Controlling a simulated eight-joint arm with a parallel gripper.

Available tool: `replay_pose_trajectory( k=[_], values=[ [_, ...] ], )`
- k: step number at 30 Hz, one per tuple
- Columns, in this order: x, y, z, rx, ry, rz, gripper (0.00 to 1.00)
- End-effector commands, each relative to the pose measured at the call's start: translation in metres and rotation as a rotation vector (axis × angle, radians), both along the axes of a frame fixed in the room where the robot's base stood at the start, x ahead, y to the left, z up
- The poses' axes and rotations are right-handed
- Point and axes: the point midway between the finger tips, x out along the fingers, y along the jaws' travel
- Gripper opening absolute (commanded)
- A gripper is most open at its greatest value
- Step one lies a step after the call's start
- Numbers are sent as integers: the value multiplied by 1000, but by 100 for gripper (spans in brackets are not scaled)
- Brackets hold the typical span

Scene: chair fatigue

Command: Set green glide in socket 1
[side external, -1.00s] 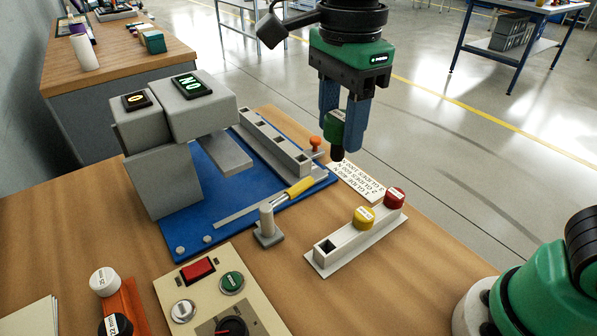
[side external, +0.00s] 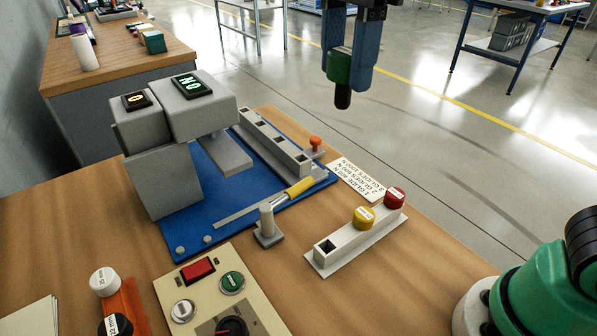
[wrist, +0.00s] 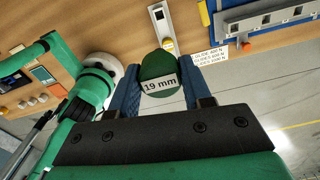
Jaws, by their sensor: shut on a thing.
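My gripper (side external: 347,75) is shut on the green glide (side external: 339,66), which has a black lower end pointing down. It is held high above the table, past its far edge in the side view. In the wrist view the green glide (wrist: 160,72) sits between the blue fingers and its label reads 19 mm. A grey rail with several square sockets (side external: 272,141) stands on the blue base plate (side external: 190,225). No socket number is readable.
A white holder (side external: 340,252) carries a yellow glide (side external: 363,217) and a red glide (side external: 394,198), with one empty hole at its near end. A grey press (side external: 170,130), yellow-handled tool (side external: 299,187), orange knob (side external: 315,142) and control box (side external: 215,295) also stand on the table.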

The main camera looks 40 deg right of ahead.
Motion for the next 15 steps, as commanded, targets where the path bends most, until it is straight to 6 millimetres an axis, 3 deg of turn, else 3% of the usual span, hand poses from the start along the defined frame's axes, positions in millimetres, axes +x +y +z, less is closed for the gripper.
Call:
replay_pose_trajectory(
  k=[5,15],
  values=[
    [16,-7,-8,0,0,-5,0],
    [77,-35,-38,0,0,-4,0]
  ],
)
